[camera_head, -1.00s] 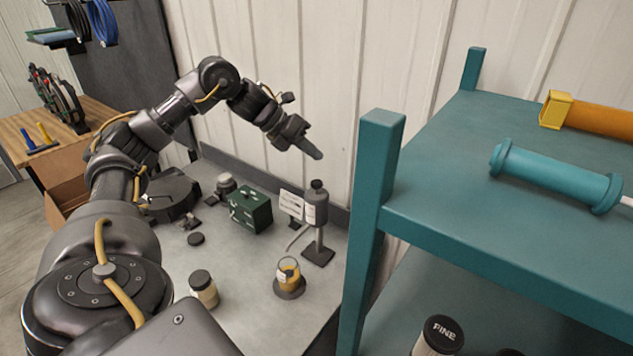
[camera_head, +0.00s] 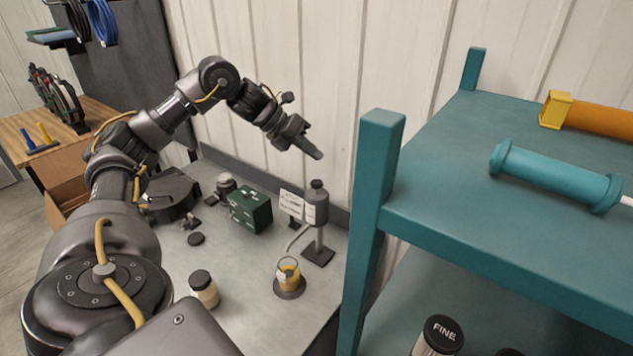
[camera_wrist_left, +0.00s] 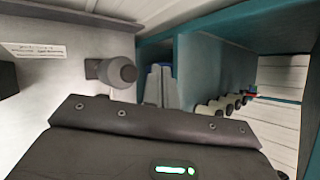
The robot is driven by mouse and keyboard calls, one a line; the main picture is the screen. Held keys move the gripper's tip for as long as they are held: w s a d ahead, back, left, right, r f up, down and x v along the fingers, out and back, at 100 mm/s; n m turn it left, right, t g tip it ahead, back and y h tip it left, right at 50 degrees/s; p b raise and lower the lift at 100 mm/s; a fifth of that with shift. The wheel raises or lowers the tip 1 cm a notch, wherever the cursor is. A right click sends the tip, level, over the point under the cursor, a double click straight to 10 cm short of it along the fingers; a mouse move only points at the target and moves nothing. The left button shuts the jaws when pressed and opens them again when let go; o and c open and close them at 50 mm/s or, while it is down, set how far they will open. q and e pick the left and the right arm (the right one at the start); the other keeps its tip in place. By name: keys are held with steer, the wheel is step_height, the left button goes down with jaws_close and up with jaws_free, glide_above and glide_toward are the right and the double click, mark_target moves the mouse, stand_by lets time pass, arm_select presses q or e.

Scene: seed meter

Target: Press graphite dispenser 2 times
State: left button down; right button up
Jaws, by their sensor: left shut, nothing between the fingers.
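The dispenser (camera_head: 316,207) is a grey cylinder with a dark knob on top. It stands upright on a post with a square dark base, and a thin spout slopes down to its left. A rounded grey part in the left wrist view (camera_wrist_left: 122,71) looks like its top. My left gripper (camera_head: 318,154) is shut and empty, its fingers angled down just above the knob, with a small gap showing. Its fingers also show in the left wrist view (camera_wrist_left: 160,85). My right gripper is not in view.
A cup with yellow contents (camera_head: 288,273) stands on a dark round base near the spout. A green box (camera_head: 250,209), a white label card (camera_head: 291,203) and a lidded jar (camera_head: 204,288) share the bench. A teal shelf (camera_head: 480,190) rises close on the right.

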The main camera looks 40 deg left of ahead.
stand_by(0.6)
arm_select(q)
steer(key=r+n+y, duration=0.1)
steer(key=n, duration=0.1)
steer(key=r+n+t+y+p, duration=0.1)
steer(key=n, duration=0.1)
steer(key=r+n+t+y+p, duration=0.1)
steer(key=n+y, duration=0.1)
steer(key=shift+s+d+r, duration=0.1)
steer(key=shift+d+r, duration=0.1)
steer(key=shift+r, duration=0.2)
steer(key=shift+s+d, duration=0.1)
steer(key=b, duration=0.7)
glide_above(313, 183)
step_height(313, 183, down, 8)
steer(key=shift+f, duration=0.1)
steer(key=shift+f+b, duration=0.3)
steer(key=shift+b, duration=0.15)
stand_by(1.3)
